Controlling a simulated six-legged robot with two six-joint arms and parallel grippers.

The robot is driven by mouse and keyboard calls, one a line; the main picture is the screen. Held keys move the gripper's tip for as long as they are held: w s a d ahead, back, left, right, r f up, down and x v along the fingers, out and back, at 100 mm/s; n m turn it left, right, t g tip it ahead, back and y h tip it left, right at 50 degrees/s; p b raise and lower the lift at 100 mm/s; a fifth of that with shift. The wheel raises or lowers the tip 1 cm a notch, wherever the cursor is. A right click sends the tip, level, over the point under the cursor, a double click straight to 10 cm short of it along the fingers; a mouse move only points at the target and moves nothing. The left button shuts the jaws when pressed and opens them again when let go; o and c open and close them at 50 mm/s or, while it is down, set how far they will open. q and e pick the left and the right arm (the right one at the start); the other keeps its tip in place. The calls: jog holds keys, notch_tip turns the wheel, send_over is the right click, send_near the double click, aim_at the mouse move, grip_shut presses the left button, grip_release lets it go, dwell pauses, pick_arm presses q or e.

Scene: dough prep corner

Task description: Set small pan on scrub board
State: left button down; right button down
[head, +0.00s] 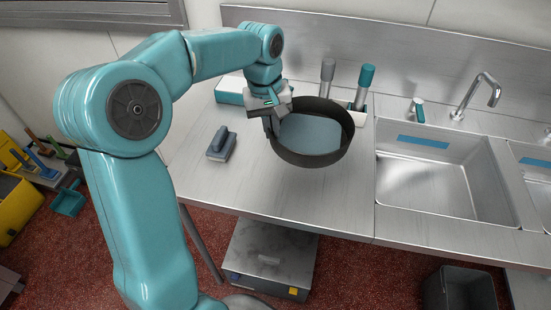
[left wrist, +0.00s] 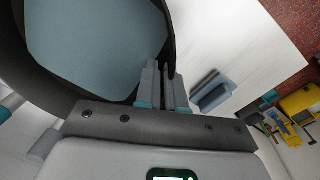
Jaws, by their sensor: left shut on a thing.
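The small pan (head: 312,159) is a dark round pan with a flat blue-grey area inside. It shows over the steel counter, left of the sink. My left gripper (head: 270,124) is shut on the left side of the pan, pointing down. In the left wrist view, the two fingers (left wrist: 165,85) pinch the dark wall of the pan (left wrist: 48,92). The pan looks roughly level; its height over the counter is hard to judge. I cannot make out a scrub board for certain. My right gripper is not in view.
A blue-grey block with a handle (head: 222,145) lies left of the pan. Two upright bottle-like items (head: 364,87) and a teal-and-white box (head: 230,91) stand behind. The sink (head: 440,185) and tap (head: 482,92) are to the right. The counter's front left is clear.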

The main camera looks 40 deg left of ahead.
pick_arm(q)
send_over(275, 170)
notch_tip(275, 170, down, 7)
jog(key=shift+a+r, duration=0.15)
jog(key=shift+s+a+f, duration=0.1)
jog(key=shift+s+f, duration=0.15)
jog(key=shift+f, duration=0.35)
jog(key=f, duration=0.4)
jog(key=shift+w, duration=0.3)
jog(key=shift+s+r, duration=0.1)
jog(key=shift+s, duration=0.15)
jog(key=c, duration=1.7)
grip_release()
jog(key=shift+w+f, duration=0.1)
jog(key=shift+f, duration=0.15)
jog(key=o, duration=0.5)
jog(key=shift+w, duration=0.1)
jog(key=shift+c, duration=0.2)
jog(key=shift+r, duration=0.1)
